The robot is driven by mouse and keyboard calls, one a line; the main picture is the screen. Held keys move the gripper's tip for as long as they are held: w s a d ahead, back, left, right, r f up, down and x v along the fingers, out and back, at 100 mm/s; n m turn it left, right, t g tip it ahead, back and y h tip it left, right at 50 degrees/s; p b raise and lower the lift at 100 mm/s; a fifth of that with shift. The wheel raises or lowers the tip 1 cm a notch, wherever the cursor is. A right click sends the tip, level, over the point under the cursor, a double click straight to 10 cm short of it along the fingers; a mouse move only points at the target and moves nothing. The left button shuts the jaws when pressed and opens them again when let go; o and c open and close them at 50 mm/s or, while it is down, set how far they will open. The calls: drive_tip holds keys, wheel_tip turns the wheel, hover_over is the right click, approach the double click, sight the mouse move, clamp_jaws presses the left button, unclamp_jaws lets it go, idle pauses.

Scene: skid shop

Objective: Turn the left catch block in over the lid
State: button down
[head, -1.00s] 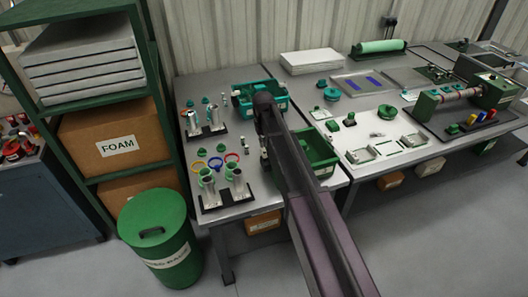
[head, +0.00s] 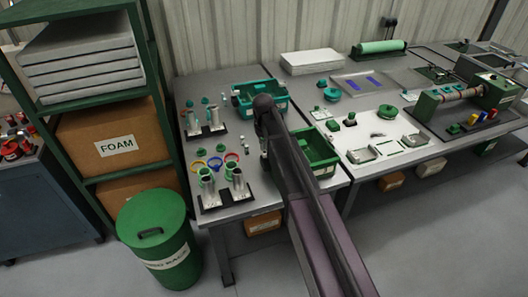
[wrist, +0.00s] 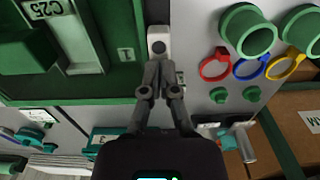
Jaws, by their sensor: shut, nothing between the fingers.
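My gripper (wrist: 160,66) is shut and empty in the wrist view. Its fingertips point at a small pale block (wrist: 158,42) with a dark round spot, beside a green-edged box. This may be the left catch block; I cannot be sure. The tips overlap the block's near end in the picture, and I cannot tell whether they touch it. The green box (wrist: 120,88) fills the left of the wrist view, with a raised part marked C25. I cannot tell whether its dark green inner surface is the lid. In the head view my arm hides much of this area.
Red, blue and yellow rings (wrist: 250,66) and green cylinders (wrist: 247,28) lie to the right in the wrist view. In the head view, a teal bin (head: 284,105) stands behind my arm and a green bin (head: 323,171) right of it. Metal cups (head: 209,190) stand at the left.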

drive_tip(key=shift+f+b, duration=0.3)
drive_tip(key=shift+f, duration=0.05)
drive_tip(key=shift+r+p, duration=0.35)
drive_tip(key=shift+a, duration=0.55)
idle(0.4)
drive_tip(key=shift+s+a, duration=0.15)
drive_tip(key=shift+a, duration=0.6)
drive_tip(key=shift+a, duration=0.1)
drive_tip(key=shift+f, duration=0.3)
drive_tip(key=shift+f+b, duration=0.35)
drive_tip(key=shift+b, duration=0.3)
drive_tip(key=shift+f, duration=0.2)
drive_tip(key=shift+w+d, duration=0.2)
drive_tip(key=shift+d, duration=0.35)
drive_tip(key=shift+w+d, duration=0.15)
drive_tip(key=shift+d, duration=0.35)
idle(1.7)
